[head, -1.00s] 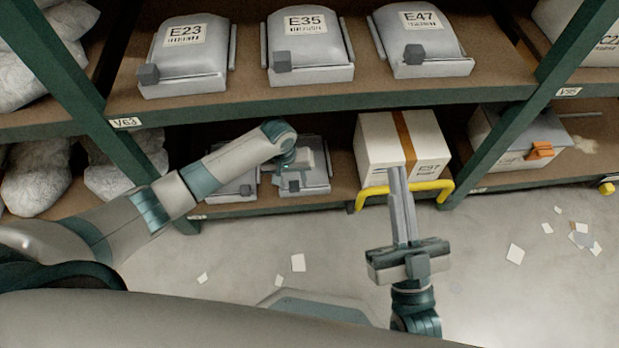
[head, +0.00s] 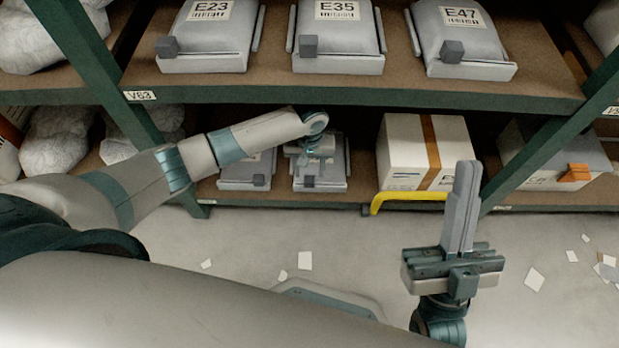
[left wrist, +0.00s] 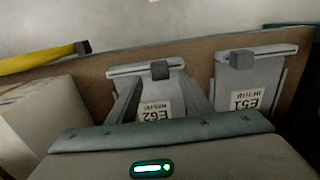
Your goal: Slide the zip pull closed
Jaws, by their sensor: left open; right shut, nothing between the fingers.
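Two flat grey zip cases lie on the lower shelf. In the left wrist view, case E62 (left wrist: 153,92) has a small dark cube-shaped pull (left wrist: 159,69) on its edge rail, a little off the middle. Case E51 (left wrist: 245,85) beside it has its pull (left wrist: 241,59) on its rail, left of the middle there. My left gripper (head: 312,168) is over the right-hand lower case in the head view. In the left wrist view its open fingers (left wrist: 160,84) straddle E62, with the pull between and just beyond them; contact is unclear. My right gripper (head: 464,168) is shut and empty, pointing up before the rack.
Cases E23 (head: 207,35), E35 (head: 337,35) and E47 (head: 462,42) lie on the upper shelf (head: 350,95), which overhangs the lower one. A carton (head: 400,150) and a yellow bar (head: 400,196) are right of my left gripper. Paper scraps lie on the floor.

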